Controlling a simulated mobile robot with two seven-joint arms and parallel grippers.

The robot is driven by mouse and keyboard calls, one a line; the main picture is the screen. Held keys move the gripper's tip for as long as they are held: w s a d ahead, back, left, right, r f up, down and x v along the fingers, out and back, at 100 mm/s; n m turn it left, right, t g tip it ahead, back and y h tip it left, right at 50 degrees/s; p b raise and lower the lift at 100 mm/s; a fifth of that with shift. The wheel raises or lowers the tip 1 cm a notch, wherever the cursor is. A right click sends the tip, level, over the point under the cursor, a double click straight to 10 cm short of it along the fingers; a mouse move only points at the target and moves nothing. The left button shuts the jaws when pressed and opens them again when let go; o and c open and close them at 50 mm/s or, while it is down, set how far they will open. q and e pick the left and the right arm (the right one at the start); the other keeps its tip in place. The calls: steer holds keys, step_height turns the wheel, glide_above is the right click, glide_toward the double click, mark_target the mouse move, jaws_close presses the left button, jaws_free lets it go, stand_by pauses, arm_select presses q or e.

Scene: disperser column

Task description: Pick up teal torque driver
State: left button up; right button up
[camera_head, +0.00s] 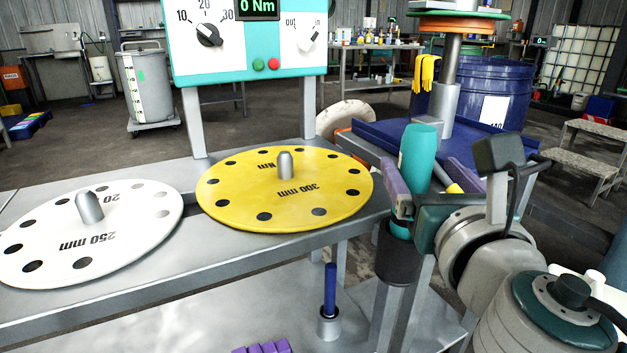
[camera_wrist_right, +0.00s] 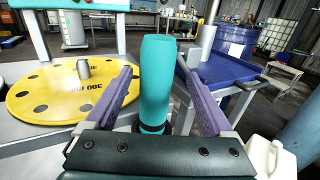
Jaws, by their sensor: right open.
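The teal torque driver (camera_head: 418,152) stands upright, slightly tilted in the picture, in a dark cup-like holder (camera_head: 397,262) at the right end of the bench. My right gripper (camera_head: 421,168) is open, with its purple fingers on either side of the driver. In the right wrist view the driver (camera_wrist_right: 156,80) rises between the two fingers, with gaps visible on both sides. Its lower part is partly hidden by my gripper's body. My left gripper is not in view.
A yellow 300 mm disc (camera_head: 235,195) and a white 250 mm disc (camera_head: 140,207) lie on the bench left of the driver. A teal control panel (camera_head: 250,60) stands behind them. A blue-handled tool (camera_head: 330,285) stands on the lower shelf. A blue platform (camera_head: 385,135) is behind the driver.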

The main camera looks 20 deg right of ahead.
steer(key=x, duration=0.5)
steer(key=shift+w+a+r, duration=0.15)
steer(key=shift+r, duration=0.05)
steer(key=shift+c, duration=0.4)
jaws_close()
